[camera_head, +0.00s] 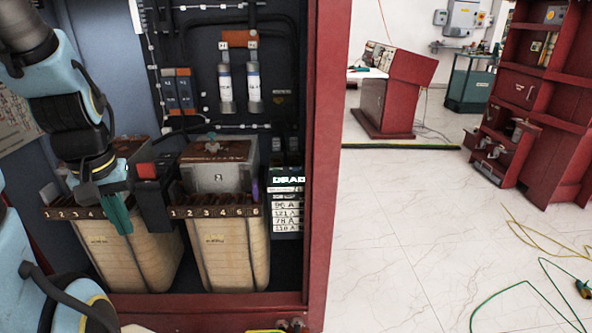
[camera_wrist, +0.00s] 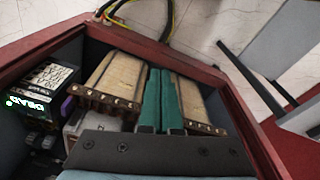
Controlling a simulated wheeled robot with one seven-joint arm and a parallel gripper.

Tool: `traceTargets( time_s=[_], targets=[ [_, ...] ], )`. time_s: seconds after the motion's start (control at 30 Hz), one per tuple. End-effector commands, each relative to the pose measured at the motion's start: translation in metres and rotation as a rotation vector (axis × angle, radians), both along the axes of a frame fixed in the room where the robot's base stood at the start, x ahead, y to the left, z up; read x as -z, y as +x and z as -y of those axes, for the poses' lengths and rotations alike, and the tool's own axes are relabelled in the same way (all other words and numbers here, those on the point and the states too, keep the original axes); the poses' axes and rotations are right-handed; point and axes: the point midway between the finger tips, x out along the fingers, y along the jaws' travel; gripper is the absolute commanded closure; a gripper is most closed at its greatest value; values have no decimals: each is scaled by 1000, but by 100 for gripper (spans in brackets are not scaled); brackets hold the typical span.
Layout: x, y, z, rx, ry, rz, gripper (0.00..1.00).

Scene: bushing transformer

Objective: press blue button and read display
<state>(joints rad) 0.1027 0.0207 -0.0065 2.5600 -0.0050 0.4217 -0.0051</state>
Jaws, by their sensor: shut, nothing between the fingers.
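A dark display unit (camera_head: 289,181) with glowing pale characters is at the right inside of the red cabinet. The characters are too small to read surely. It also shows at the left of the wrist view (camera_wrist: 25,105), turned, with a green light at one end. I cannot make out a blue button in either view. My gripper (camera_head: 122,224) has teal fingers, pressed together and empty, pointing down in front of the left transformer. In the wrist view the fingers (camera_wrist: 162,78) lie between the two transformers, well apart from the display.
Two tan transformers, left (camera_head: 130,258) and right (camera_head: 229,250), stand in the cabinet with numbered terminal strips. White labels (camera_head: 287,217) hang below the display. The cabinet's red right post (camera_head: 325,165) is close to the display. Cables (camera_head: 535,290) lie on the open floor at right.

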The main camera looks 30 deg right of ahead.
Motion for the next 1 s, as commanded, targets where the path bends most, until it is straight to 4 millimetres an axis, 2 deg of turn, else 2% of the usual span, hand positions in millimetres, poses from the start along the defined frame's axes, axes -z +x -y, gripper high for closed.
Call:
traceTargets(
  time_s=[0.77, 0.87, 1.0],
  targets=[
    [0, 0, 0, 0, 0, 0, 100],
    [0, 6, 4, 0, -4, 9, 100],
    [1, 31, 24, -2, -22, 49, 100]
  ],
)
